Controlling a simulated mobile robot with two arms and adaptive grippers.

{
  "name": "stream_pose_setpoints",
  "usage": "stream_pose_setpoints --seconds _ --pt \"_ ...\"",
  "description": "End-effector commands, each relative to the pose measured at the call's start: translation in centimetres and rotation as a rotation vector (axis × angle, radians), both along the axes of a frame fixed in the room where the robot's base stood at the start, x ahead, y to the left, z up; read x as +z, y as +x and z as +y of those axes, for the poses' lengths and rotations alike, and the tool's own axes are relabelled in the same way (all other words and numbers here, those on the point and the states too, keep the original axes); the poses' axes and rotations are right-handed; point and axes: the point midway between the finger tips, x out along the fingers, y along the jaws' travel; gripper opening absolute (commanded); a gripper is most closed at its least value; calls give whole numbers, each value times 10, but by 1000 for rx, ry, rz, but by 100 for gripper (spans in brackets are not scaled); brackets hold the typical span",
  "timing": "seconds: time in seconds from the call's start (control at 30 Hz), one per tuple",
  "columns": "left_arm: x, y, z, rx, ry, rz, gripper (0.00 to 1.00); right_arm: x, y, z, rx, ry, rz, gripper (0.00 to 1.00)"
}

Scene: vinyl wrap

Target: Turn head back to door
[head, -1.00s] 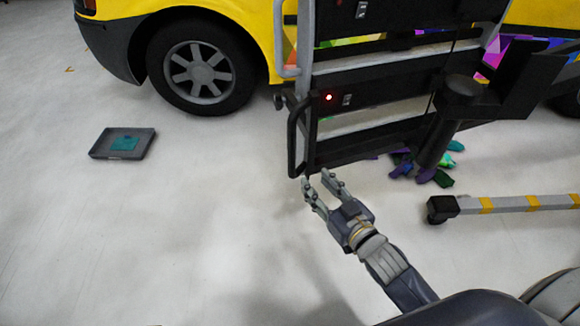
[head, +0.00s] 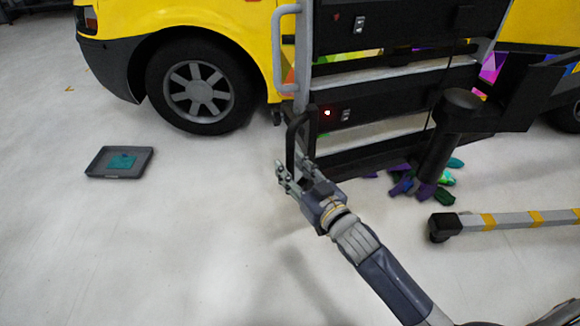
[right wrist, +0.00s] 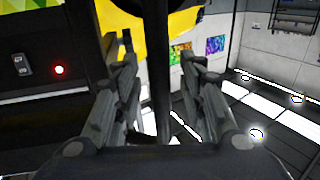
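My right gripper (head: 290,166) is at the black upright handle (head: 291,142) on the lower left of the dark cart. In the right wrist view its fingers (right wrist: 157,52) stand apart on either side of a black vertical bar (right wrist: 162,85), with gaps visible on both sides. It is open around the bar. My left gripper is not in view. No door can be made out for certain; the yellow vehicle (head: 240,18) stands behind the cart in the head view.
The dark cart (head: 395,90) has a small red light and a grey upper handle (head: 277,50). A grey tray (head: 100,172) holds a teal piece on the floor at left. Colourful scraps (head: 425,190) and a striped bar (head: 510,220) lie at right. The floor at lower left is clear.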

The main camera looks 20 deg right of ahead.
Motion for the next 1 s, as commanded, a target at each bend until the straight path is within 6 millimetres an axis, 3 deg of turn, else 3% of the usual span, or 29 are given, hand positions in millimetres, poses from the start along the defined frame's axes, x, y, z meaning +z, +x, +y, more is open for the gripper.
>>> stream_pose_setpoints --seconds 0.2,0.5,0.7,1.0 --pt "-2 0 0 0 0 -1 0 0 14 3 0 1 0 38" --pt "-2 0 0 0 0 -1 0 0 15 4 0 0 0 38" --pt "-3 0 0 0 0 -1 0 0 15 4 0 0 0 0" --pt "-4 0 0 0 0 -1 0 0 26 2 -26 2 -4 0"
